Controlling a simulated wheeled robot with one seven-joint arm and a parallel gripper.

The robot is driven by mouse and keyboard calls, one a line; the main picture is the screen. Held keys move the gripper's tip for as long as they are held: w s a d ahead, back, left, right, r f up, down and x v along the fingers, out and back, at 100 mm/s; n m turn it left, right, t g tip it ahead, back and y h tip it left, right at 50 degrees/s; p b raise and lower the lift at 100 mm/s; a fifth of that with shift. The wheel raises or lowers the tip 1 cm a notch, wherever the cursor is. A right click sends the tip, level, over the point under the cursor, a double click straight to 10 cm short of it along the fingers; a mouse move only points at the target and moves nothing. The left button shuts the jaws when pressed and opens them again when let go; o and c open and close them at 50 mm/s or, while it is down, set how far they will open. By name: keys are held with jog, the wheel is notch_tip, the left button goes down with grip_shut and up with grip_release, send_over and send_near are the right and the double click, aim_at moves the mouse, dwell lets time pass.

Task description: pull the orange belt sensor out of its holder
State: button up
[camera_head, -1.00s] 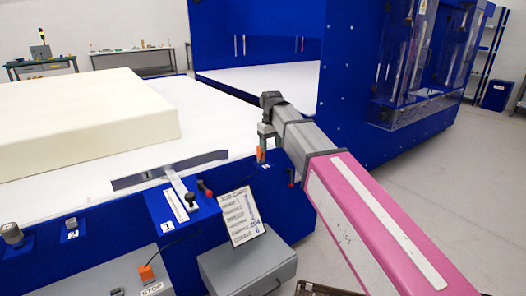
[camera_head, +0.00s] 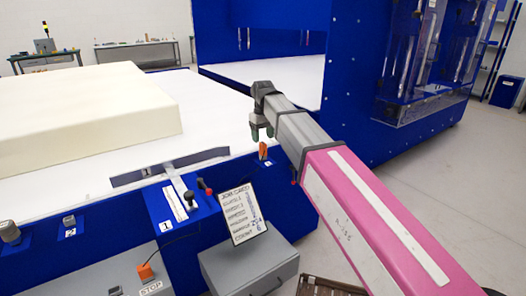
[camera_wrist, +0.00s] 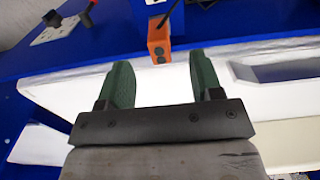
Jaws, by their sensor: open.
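The orange belt sensor (camera_head: 263,150) sits at the edge of the blue machine frame, beside the white belt, in the head view. It also shows in the wrist view (camera_wrist: 159,45) as an orange block with two dark round spots on its end face. A pale bracket edge shows just behind it, but the holder itself is mostly out of sight. My gripper (camera_head: 262,132) is open and empty, just above and beyond the sensor, over the belt side. In the wrist view its two green fingers (camera_wrist: 162,75) stand apart, with the sensor ahead between their lines, not gripped.
A cream foam block (camera_head: 80,115) lies on the white belt (camera_head: 215,125). Levers (camera_head: 189,198), a job card (camera_head: 241,215) and a grey box (camera_head: 250,262) are on the near side. A tall blue machine wall (camera_head: 350,90) stands to the right. Belt space around my gripper is clear.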

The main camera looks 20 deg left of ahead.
aim_at(263, 143)
jog(key=shift+f, duration=3.1)
grip_shut()
jog(key=shift+r, duration=0.15)
jog(key=shift+r, duration=2.85)
